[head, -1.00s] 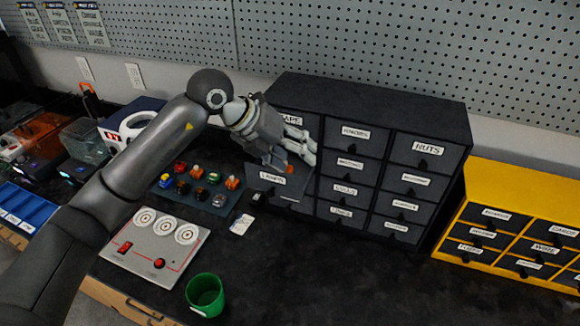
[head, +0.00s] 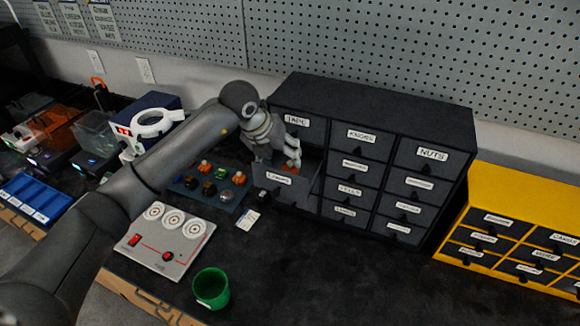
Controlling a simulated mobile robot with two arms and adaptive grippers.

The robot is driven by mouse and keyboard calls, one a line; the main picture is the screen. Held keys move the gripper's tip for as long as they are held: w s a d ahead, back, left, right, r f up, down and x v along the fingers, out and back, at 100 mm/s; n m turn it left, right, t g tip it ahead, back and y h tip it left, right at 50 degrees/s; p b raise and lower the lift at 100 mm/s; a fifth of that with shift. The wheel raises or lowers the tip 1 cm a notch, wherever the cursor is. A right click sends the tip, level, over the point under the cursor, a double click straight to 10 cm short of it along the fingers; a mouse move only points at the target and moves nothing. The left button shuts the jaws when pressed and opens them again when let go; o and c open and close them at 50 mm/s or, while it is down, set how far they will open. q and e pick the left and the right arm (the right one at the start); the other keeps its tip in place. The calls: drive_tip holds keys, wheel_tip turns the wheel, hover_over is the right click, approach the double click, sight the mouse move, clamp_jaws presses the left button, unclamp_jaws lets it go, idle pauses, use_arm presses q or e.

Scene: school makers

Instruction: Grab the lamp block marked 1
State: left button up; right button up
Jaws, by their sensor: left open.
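My left gripper (head: 286,161) is open, its fingers pointing down over a pulled-out drawer (head: 284,184) in the left column of the dark cabinet. The drawer's label is too small to read surely. The gripper and drawer front hide most of the drawer's inside. My right gripper is not in view.
The dark cabinet (head: 372,97) and a yellow drawer cabinet (head: 530,190) stand at right. A blue-grey tray (head: 226,206) of coloured parts, a panel with three round sockets (head: 190,255) and a green cup (head: 211,290) are near my arm. The front right of the table is clear.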

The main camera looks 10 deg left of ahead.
sight(287, 164)
use_arm(q)
drive_tip(key=shift+p+x, duration=0.45)
drive_tip(key=shift+x, duration=1.2)
drive_tip(key=shift+s, duration=0.1)
drive_tip(key=c, duration=1.1)
